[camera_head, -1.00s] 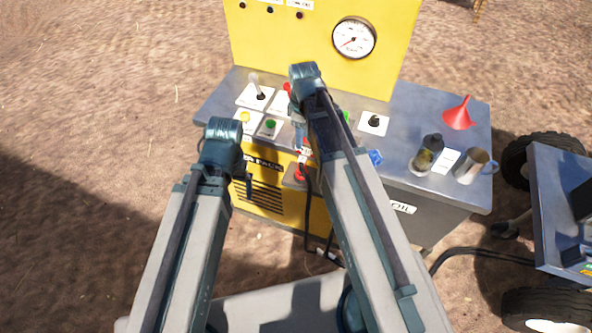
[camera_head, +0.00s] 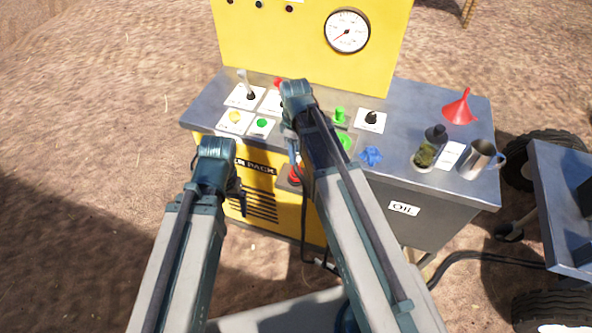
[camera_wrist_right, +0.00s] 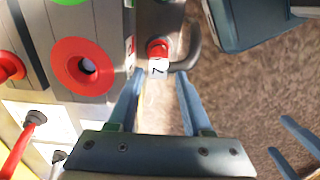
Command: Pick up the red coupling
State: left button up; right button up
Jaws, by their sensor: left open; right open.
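A red coupling (camera_wrist_right: 158,47) with a white numbered tag on it shows in the right wrist view, at the end of a dark curved hose. It sits just beyond the fingertips of my right gripper (camera_wrist_right: 158,80), roughly between their lines. The right gripper is open with nothing between its fingers. In the head view my right gripper (camera_head: 292,145) points down at the front edge of the yellow machine, partly hidden by its own arm. A red part (camera_head: 296,172) shows below it. My left gripper (camera_head: 240,198) is open and empty, in front of the machine's grille.
A large red ring port (camera_wrist_right: 82,65) is left of the coupling in the right wrist view. The grey bench top (camera_head: 400,110) carries levers, buttons, a blue knob (camera_head: 371,156), a red funnel (camera_head: 460,106) and a metal mug (camera_head: 481,160). A wheeled cart stands at right.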

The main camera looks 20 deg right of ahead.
aim_at(296, 169)
jog(key=shift+w+d+f+b, duration=0.1)
jog(key=shift+d+f+b, duration=0.05)
jog(key=shift+f+b, duration=2.5)
jog(key=shift+r, duration=0.1)
grip_shut()
